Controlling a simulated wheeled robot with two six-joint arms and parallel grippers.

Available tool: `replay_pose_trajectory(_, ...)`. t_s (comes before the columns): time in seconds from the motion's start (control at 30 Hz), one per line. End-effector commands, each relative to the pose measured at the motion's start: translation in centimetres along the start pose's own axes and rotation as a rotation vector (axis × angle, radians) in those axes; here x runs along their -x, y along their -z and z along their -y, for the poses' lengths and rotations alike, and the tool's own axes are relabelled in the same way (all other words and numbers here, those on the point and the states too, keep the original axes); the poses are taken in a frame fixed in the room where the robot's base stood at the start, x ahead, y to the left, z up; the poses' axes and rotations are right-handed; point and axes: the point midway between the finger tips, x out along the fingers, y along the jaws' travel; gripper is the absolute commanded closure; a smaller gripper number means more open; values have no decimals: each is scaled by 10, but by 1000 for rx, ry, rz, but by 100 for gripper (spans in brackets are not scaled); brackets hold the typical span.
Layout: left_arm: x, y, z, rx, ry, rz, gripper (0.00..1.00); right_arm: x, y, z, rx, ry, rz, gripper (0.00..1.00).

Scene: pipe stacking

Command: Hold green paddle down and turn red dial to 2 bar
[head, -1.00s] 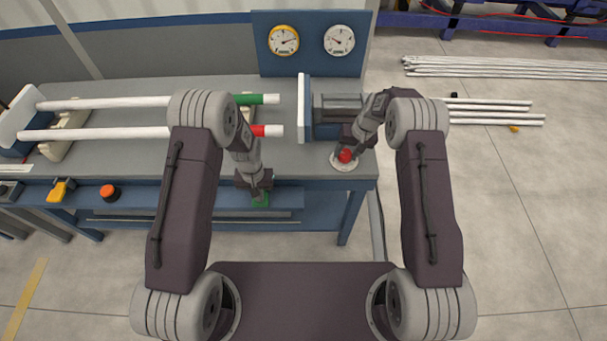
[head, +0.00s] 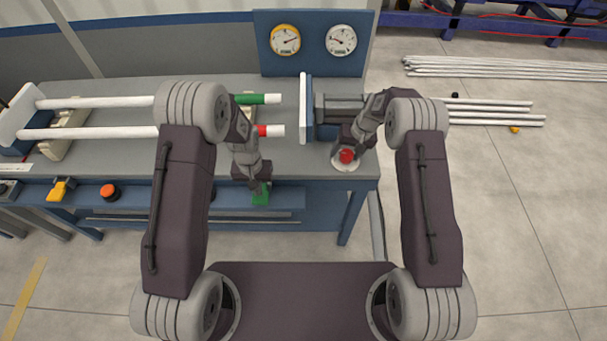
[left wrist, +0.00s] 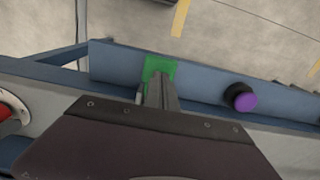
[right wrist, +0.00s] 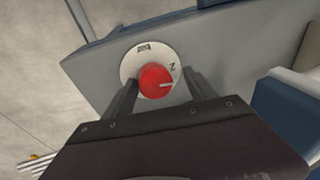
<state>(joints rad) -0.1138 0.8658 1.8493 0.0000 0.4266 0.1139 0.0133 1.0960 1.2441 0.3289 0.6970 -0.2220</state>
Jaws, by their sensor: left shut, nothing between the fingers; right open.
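The green paddle (head: 262,196) sits at the front edge of the bench; it also shows in the left wrist view (left wrist: 157,66). My left gripper (head: 257,186) is shut and empty, its fingertips (left wrist: 160,82) over the paddle's near part. Whether they touch or press it I cannot tell. The red dial (right wrist: 153,80) sits on a round white plate (right wrist: 131,66) with a "2" at its right. Its white pointer points right, a little below the "2". My right gripper (right wrist: 158,84) is open, one finger on each side of the dial, which also shows in the head view (head: 346,156).
A yellow-rimmed gauge (head: 285,40) and a white-rimmed gauge (head: 341,40) stand on the back panel. Two white pipes (head: 100,133) with green and red ends lie on the bench. An orange button (head: 109,191) and a purple button (left wrist: 243,98) are on the front rail.

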Motion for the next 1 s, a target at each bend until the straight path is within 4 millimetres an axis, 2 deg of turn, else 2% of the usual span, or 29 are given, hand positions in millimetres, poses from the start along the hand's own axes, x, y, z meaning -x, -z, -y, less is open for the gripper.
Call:
replay_pose_trajectory(0.27, 0, 0, 0, 0, 0, 0, 100, 3, 1, 0, 0, -1, -1, 35)
replay_pose_trajectory(0.6, 0, 0, 0, 0, 0, 0, 100, 38, 5, 7, 0, -1, -1, 35)
replay_pose_trajectory(0.83, 0, 0, 0, 0, 0, 0, 100, 39, 5, 7, -1, -2, 0, 35)
replay_pose_trajectory(0.9, 0, 0, 0, 0, 0, 0, 100, 39, 4, 7, -39, -7, -8, 35)
replay_pose_trajectory(1.0, 0, 0, 0, 0, 0, 0, 100, 40, 4, 8, -197, -27, -42, 35)
